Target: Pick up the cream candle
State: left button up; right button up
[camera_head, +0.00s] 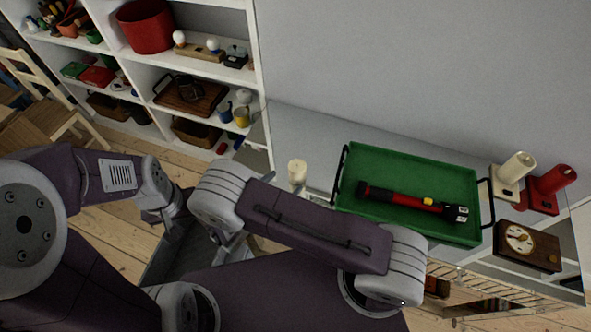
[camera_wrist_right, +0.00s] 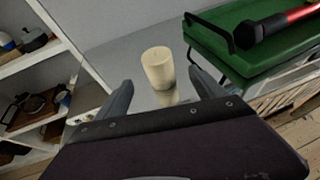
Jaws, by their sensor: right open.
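The cream candle (camera_head: 297,172) stands upright on the grey tabletop just left of the green tray, its lower part hidden by my right arm in the head view. In the right wrist view the candle (camera_wrist_right: 158,66) stands ahead, in line with the gap between the fingers. My right gripper (camera_wrist_right: 159,72) is open and empty, its two fingers spread, short of the candle. My left gripper (camera_head: 171,213) is low on the left, away from the candle; its fingers are too unclear to read.
A green tray (camera_head: 371,157) holding a red and black flashlight (camera_head: 405,198) is right of the candle. A white shelf (camera_head: 258,60) stands at the left.

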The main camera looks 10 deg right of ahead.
aim_at(297, 169)
jog(key=x, duration=0.4)
jog(key=shift+w+a+p, duration=0.25)
jog(key=shift+a+p, duration=0.1)
jog(key=shift+p, duration=0.05)
jog(key=shift+w+f, duration=0.15)
jog(key=shift+w, duration=0.05)
jog(key=shift+d, duration=0.15)
jog(key=d, duration=0.1)
jog(key=w+d+p, duration=0.1)
jog(key=shift+w+d, duration=0.1)
jog(key=shift+d, duration=0.3)
jog(key=shift+p+x, duration=0.3)
jog(key=shift+x, duration=0.85)
jog(key=shift+w+a+f, duration=0.2)
jog(key=shift+s+r, duration=0.1)
jog(key=shift+s, duration=0.05)
jog(key=c, duration=0.7)
pick_arm(q)
jog(key=shift+w+a+r, duration=0.15)
jog(key=shift+r, duration=0.35)
jog(key=shift+w+a+r, duration=0.15)
jog(key=shift+r, duration=0.35)
pick_arm(e)
jog(key=c, duration=0.9)
